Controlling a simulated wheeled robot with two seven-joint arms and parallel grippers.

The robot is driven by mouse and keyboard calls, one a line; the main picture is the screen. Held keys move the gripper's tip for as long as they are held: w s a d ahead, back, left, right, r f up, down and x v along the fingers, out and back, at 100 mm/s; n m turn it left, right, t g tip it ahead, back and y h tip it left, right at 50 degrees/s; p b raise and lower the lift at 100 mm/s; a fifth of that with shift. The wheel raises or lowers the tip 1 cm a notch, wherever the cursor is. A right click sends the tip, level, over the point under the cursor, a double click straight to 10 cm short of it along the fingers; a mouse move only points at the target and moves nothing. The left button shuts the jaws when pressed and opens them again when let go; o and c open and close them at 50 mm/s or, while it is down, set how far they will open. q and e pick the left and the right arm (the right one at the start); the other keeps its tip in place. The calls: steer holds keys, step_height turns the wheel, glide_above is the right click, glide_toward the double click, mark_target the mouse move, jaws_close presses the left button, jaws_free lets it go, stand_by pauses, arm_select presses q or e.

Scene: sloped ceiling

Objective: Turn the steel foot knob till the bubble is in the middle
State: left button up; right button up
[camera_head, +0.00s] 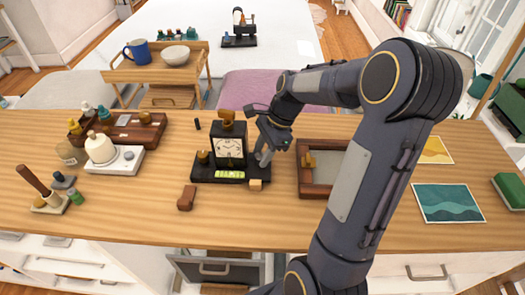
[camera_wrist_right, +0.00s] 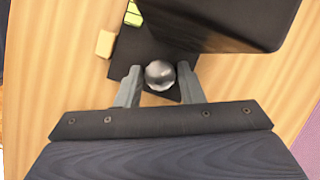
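The steel foot knob (camera_wrist_right: 160,75) is a shiny round ball at the corner of the clock's black base (camera_wrist_right: 128,62). My right gripper (camera_wrist_right: 160,82) has one finger on each side of the knob, with no clear gap between. In the head view, my right gripper (camera_head: 264,155) is at the right side of the black clock (camera_head: 229,138), and the knob is hidden there. A green level vial (camera_head: 228,174) lies on the front of the base, and part of it shows in the right wrist view (camera_wrist_right: 133,14). Its bubble is too small to make out. My left gripper is out of view.
A small wooden block (camera_head: 255,185) lies at the base's front right, and a brown block (camera_head: 186,198) lies front left. A framed tray (camera_head: 305,182) is to the right, partly behind my right arm. A white stand (camera_head: 115,161) with a cream bell is left.

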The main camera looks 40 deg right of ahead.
steer(key=shift+o, duration=1.3)
steer(key=shift+r, duration=0.1)
steer(key=w+v, duration=0.1)
steer(key=v, duration=0.6)
steer(key=shift+s+r, duration=0.25)
steer(key=shift+s, duration=0.3)
steer(key=shift+d, duration=0.15)
